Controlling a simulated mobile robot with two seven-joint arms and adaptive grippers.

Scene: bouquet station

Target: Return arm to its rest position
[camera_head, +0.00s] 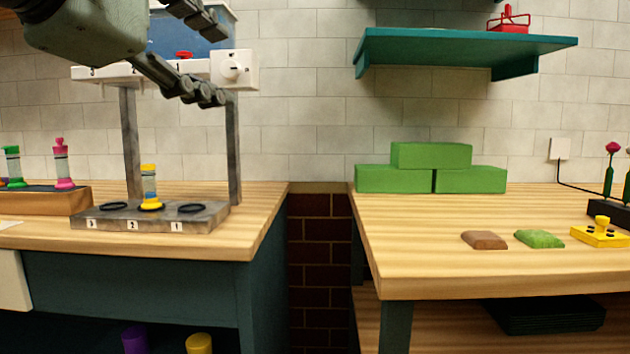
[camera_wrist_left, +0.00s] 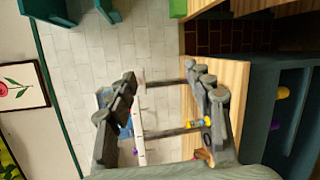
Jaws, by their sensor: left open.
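My left gripper (camera_head: 220,63) is at the upper left of the head view, raised above the left table. Its two fingers are spread apart with nothing held between them. In the left wrist view the same open gripper (camera_wrist_left: 162,78) shows, with the station frame visible beyond the fingers. A yellow-capped vial (camera_head: 149,188) stands upright at the middle place, marked 2, of the grey station base (camera_head: 110,216). The gripper is above the vial and apart from it. My right gripper is not in view.
The station's uprights and top bar (camera_head: 93,72) with a white dial box (camera_head: 232,69) are close to my left fingers. Green blocks (camera_head: 431,156) are stacked on the right table (camera_head: 420,240), under a teal shelf (camera_head: 450,46). A gap separates the two tables.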

